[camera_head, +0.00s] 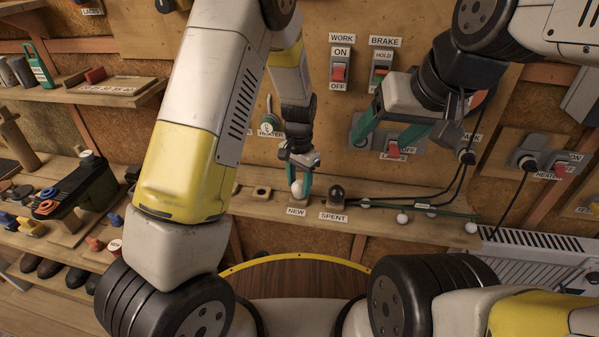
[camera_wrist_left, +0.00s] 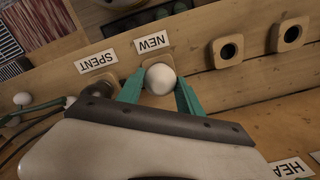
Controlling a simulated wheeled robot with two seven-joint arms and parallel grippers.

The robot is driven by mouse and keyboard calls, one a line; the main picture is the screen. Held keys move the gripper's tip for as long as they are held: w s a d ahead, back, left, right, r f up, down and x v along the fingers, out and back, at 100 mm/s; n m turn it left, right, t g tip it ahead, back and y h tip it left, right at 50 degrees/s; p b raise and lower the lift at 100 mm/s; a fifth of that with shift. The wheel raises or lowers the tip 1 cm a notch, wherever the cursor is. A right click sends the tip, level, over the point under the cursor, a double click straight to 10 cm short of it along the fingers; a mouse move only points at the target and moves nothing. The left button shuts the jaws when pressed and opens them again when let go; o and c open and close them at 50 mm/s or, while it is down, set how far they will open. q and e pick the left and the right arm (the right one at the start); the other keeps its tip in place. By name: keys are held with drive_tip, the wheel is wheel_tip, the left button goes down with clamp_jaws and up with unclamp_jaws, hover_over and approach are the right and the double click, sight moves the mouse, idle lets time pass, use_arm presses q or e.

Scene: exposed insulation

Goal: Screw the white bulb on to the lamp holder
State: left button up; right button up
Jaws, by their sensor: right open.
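The white bulb (camera_head: 297,188) is at the NEW label on the wooden ledge. It also shows in the left wrist view (camera_wrist_left: 160,78). My left gripper (camera_head: 299,180) reaches down to it, with one teal finger close against each side of the bulb in the left wrist view (camera_wrist_left: 160,88). The bulb's lower end is hidden, so I cannot tell whether it is clear of its block. A dark bulb (camera_head: 337,193) stands in the block at the SPENT label. My right gripper (camera_head: 390,128) is open and empty in front of the switch panel. I cannot make out which part is the lamp holder.
A cable and green strip with several small white bulbs (camera_head: 402,218) run along the ledge's right part. Empty holed blocks (camera_wrist_left: 227,50) sit beside NEW. WORK (camera_head: 339,73) and BRAKE (camera_head: 380,72) switches are on the wall. A white radiator (camera_head: 535,255) stands lower right.

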use_arm(q)
drive_tip(key=shift+r, duration=0.75)
idle(0.3)
drive_tip(key=shift+r, duration=2.55)
drive_tip(key=s, duration=1.6)
